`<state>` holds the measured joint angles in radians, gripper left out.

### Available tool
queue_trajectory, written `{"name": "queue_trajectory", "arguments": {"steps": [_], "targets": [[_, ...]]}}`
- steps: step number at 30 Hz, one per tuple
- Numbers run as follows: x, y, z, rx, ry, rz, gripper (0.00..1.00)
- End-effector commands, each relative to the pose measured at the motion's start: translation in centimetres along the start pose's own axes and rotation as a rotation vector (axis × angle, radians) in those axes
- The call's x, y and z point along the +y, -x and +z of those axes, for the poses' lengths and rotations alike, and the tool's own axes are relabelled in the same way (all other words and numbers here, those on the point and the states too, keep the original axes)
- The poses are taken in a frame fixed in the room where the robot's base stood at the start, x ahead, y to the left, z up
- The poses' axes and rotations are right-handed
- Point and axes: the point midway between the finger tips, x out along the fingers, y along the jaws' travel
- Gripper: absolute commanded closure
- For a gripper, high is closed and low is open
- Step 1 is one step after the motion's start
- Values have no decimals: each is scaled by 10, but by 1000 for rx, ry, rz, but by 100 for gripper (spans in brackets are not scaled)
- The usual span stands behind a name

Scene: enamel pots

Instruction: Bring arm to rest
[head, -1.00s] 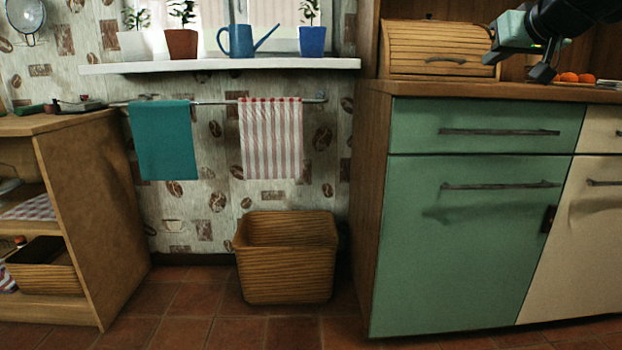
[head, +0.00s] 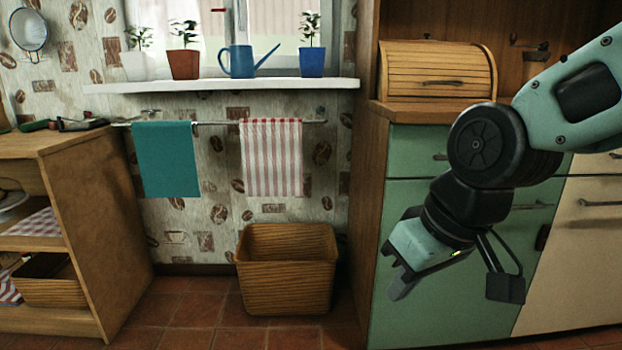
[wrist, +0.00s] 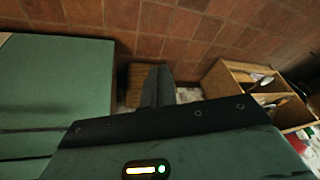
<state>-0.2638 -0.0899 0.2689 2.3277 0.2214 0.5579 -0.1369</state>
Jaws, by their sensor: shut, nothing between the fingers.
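My gripper (head: 400,286) hangs in front of the green cabinet (head: 400,215) at the right of the head view, below the countertop. It points down and a little to the left. In the wrist view my gripper (wrist: 158,86) shows its two fingers together, with nothing between them. My arm comes in from the right edge of the head view and bends at a dark joint. The arm hides part of the cabinet's front and handles.
A wicker basket (head: 287,285) stands on the tiled floor left of the cabinet. A wooden shelf unit (head: 105,230) stands at the left; it also shows in the wrist view (wrist: 235,85). A roll-top bread box (head: 436,72) sits on the counter.

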Motion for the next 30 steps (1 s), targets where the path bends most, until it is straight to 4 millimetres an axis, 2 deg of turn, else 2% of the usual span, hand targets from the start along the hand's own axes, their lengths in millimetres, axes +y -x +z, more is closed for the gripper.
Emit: {"name": "queue_trajectory", "arguments": {"steps": [1,3,8,9,17,30], "targets": [[-16,0,27,-73,36,-3,100],[-29,-3,64,-163,77,2,100],[-43,0,146,-354,172,41,100],[-44,18,130,-335,157,38,100],[-51,82,105,-330,154,36,100],[-65,213,56,-329,154,35,100]]}}
